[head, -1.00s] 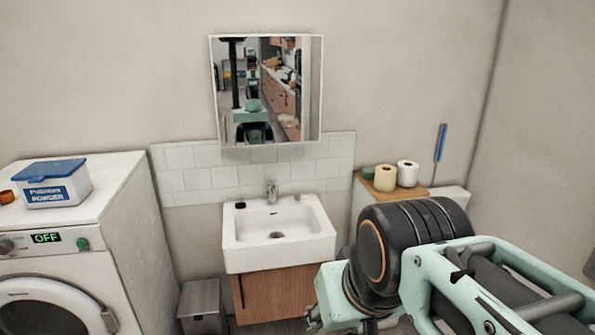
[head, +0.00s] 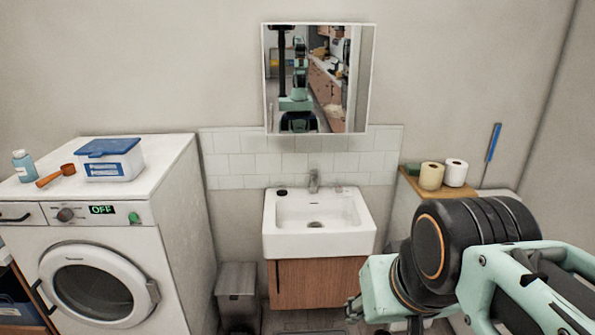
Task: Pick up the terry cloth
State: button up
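I cannot make out a terry cloth for certain in the head view. A small dark green item (head: 413,169) lies beside the paper rolls on the wooden board at right; I cannot tell if it is cloth. My arm reaches in from the lower right. Only a small grey part of what seems to be my gripper (head: 354,308) shows past the mint-green link, in front of the sink cabinet. Its fingers are too small and hidden to tell open from shut, or whether anything is held.
A white sink (head: 319,241) stands ahead under a mirror (head: 318,80). A washing machine (head: 110,240) at left bears a powder box (head: 112,165), an orange scoop (head: 55,176) and a bottle (head: 24,166). A grey bin (head: 237,290) stands between. Two paper rolls (head: 455,172) are at right.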

aim_at(412, 169)
jog(key=i+l+z, duration=0.2)
jog(key=i+l, duration=0.35)
jog(key=i+l+z, duration=0.25)
jog(key=i+l, duration=0.3)
jog(key=i+l+z, duration=0.2)
jog(key=i+l, duration=0.2)
jog(key=i, duration=0.2)
jog(key=i+l, duration=0.1)
jog(key=l, duration=0.2)
jog(key=i+l+z, duration=0.1)
jog(key=l, duration=0.2)
jog(key=i+j+z, duration=0.1)
jog(key=i+j, duration=0.2)
jog(key=i, duration=0.15)
